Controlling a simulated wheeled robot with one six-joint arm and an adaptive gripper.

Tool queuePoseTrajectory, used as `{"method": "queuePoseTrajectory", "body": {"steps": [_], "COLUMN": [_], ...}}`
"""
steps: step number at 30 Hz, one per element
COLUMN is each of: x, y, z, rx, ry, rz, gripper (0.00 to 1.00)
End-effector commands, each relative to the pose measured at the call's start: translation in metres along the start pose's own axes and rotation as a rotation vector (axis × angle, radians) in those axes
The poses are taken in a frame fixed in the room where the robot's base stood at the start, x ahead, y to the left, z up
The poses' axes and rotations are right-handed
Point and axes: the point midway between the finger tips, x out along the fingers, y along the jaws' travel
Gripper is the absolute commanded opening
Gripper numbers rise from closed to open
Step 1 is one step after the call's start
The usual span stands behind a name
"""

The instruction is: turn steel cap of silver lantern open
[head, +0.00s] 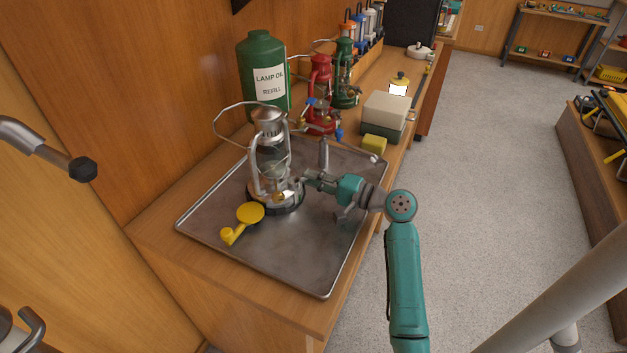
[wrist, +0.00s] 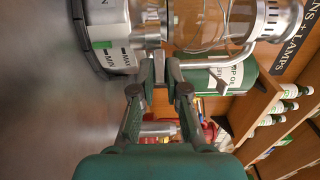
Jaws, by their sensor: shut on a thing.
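The silver lantern (head: 267,118) stands upright on a metal tray (head: 300,255) on the counter. In the wrist view, turned on its side, its base (wrist: 112,18) is at upper left and its glass globe (wrist: 200,30) at the top. My gripper (head: 303,181) reaches in from the right, low at the lantern's side, by the fuel tank. In the wrist view my gripper (wrist: 160,68) has its fingertips close together, shut on a small steel part, the steel cap (wrist: 159,62), mostly hidden by the fingers. I cannot tell how far it is turned.
A yellow funnel (head: 250,213) lies on the tray in front of the lantern. A green lamp oil jug (head: 263,60), a red lantern (head: 321,85), a yellow sponge (head: 374,144) and a lidded box (head: 388,112) stand behind. The tray's front is clear.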

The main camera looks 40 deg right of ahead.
Motion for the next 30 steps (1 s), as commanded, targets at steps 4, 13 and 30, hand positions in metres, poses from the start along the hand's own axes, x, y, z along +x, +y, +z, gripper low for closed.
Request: {"method": "queuePoseTrajectory", "body": {"steps": [4, 13, 30], "x": [0.0, 0.0, -0.036], "y": [0.001, 0.001, 0.001], "z": [0.0, 0.0, -0.001], "rx": [0.001, 0.001, 0.001], "ry": [-0.006, -0.005, -0.001], "rz": [0.001, 0.001, 0.001], "gripper": [0.0, 0.39, 0.39]}}
